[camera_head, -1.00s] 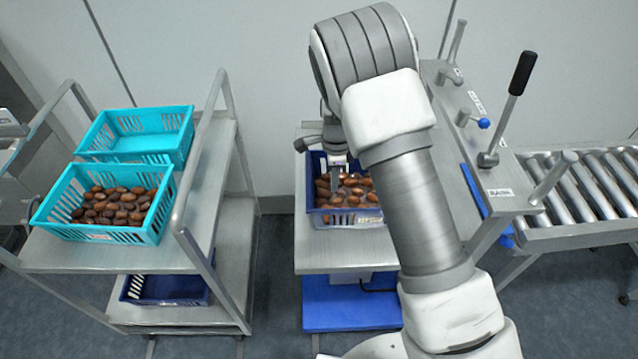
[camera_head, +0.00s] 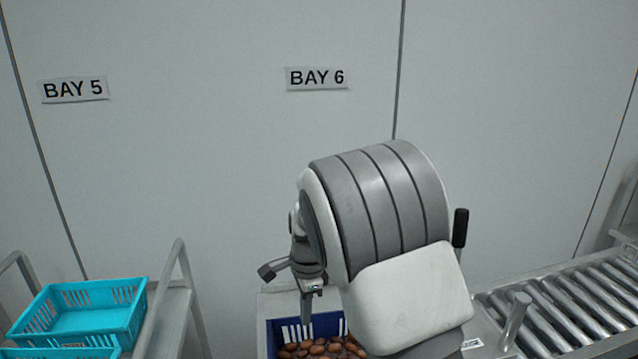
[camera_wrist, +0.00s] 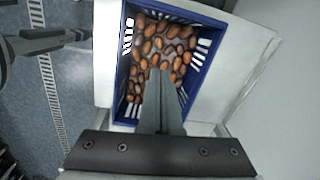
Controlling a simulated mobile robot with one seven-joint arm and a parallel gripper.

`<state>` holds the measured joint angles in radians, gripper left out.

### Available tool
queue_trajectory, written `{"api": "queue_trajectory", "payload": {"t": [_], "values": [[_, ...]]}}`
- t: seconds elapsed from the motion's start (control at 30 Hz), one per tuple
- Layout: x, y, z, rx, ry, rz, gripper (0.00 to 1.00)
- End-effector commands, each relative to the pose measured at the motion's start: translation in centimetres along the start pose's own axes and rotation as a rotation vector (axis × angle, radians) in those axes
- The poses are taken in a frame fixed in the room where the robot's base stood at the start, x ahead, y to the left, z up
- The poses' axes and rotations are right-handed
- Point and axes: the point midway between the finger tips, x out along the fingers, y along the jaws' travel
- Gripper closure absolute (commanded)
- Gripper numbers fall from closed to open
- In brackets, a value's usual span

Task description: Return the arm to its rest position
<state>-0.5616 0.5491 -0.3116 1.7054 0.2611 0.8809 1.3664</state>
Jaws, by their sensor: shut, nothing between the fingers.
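My gripper (camera_head: 311,290) is above the dark blue crate (camera_head: 277,338) of brown dates in the head view, partly hidden behind my own arm. In the wrist view my gripper (camera_wrist: 160,76) is shut and empty, with its fingertips over the dates (camera_wrist: 163,45). The blue crate (camera_wrist: 203,68) surrounds the dates there. The gripper appears apart from the dates. In the head view my arm is bent, with its large grey and white joint covering much of the crate's right side.
A turquoise crate (camera_head: 86,335) sits on a metal cart (camera_head: 170,318) at left. A roller conveyor (camera_head: 565,300) runs at right, near a black-handled lever (camera_head: 460,228). The wall with BAY 5 and BAY 6 signs (camera_head: 317,78) is behind. Open space lies above the crates.

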Motion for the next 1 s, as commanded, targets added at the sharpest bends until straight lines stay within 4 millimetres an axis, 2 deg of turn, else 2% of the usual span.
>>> {"api": "queue_trajectory", "payload": {"t": [0.03, 0.2, 0.5, 0.73, 1.0], "values": [[-2.1, 0.8, -0.8, -0.037, -0.012, -0.024, 1.00], [-7.1, 3.9, -2.7, -0.200, -0.028, -0.087, 1.00], [-14.2, 10.8, -5.2, -0.500, 0.013, -0.199, 1.00], [-17.6, 16.7, -6.3, -0.737, 0.106, -0.265, 1.00], [-19.4, 23.8, -7.0, -1.007, 0.272, -0.287, 1.00]]}}
